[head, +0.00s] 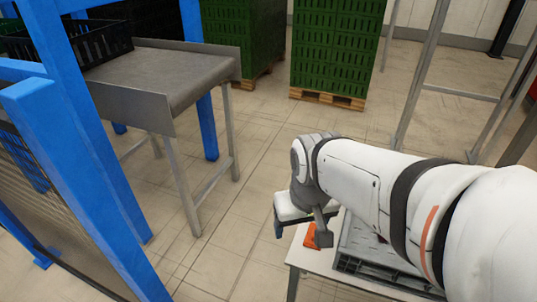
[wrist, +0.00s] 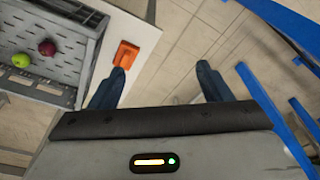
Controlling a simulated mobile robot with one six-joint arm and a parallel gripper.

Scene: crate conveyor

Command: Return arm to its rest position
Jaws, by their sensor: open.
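My gripper (wrist: 158,88) shows in the wrist view with its two dark blue fingers spread wide and nothing between them. Its fingers point down beside the edge of a small white table, with floor below the gap. In the head view my white arm reaches in from the right, and the gripper end (head: 279,228) hangs at the table's left edge. The fingertips are mostly hidden there.
On the white table (head: 298,258) lie an orange object (wrist: 126,54) and a grey crate (wrist: 88,62) holding a red apple (wrist: 47,47) and a green apple (wrist: 21,60). A conveyor (head: 170,75), blue posts (head: 75,120) and green crate stacks (head: 335,45) stand beyond open floor.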

